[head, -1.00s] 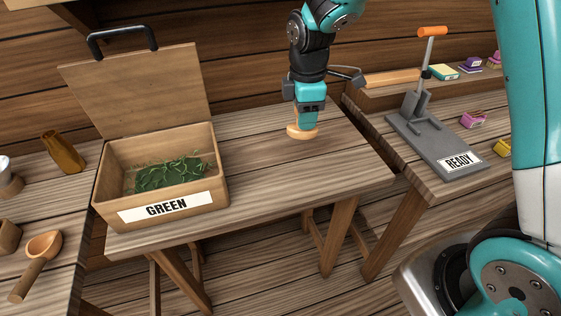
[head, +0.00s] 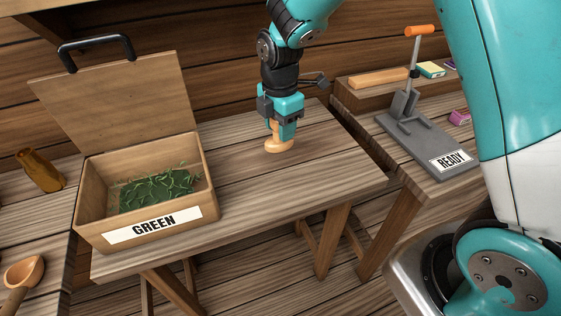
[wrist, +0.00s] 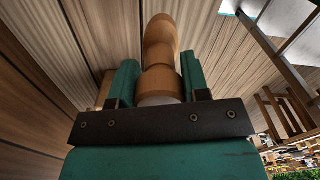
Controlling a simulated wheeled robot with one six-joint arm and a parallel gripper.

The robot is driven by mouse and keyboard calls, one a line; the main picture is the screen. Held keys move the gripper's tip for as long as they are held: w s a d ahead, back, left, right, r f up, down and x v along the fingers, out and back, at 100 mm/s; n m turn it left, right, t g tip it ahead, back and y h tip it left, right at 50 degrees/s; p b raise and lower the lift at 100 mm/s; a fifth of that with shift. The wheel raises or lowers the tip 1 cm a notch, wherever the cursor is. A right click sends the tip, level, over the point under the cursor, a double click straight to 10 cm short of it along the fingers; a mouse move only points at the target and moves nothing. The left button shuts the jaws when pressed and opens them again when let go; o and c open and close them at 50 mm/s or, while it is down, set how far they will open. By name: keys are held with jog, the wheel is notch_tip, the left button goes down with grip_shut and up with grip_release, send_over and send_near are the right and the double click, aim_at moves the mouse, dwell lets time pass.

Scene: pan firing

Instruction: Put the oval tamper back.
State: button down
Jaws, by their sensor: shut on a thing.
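My gripper (head: 283,126) is shut on the oval tamper (head: 279,147), an orange-tan wooden piece with a wide flat foot. The tamper hangs upright under my gripper, foot down, over the back part of the middle table (head: 300,187). I cannot tell whether its foot touches the table top. In the wrist view the tamper (wrist: 161,45) sits between the two teal fingers and points away from the camera.
An open wooden box labelled GREEN (head: 153,227) with leafy stuff inside stands on the table's left. A grey lever press labelled READY (head: 425,145) stands on the right table. A wooden scoop (head: 22,272) and a brown vessel (head: 41,171) are at left.

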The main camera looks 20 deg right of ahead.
notch_tip(320, 180, down, 12)
jog(key=shift+r+p, duration=0.2)
jog(key=shift+p, duration=0.8)
jog(key=shift+f, duration=0.15)
jog(key=c, duration=0.6)
grip_release()
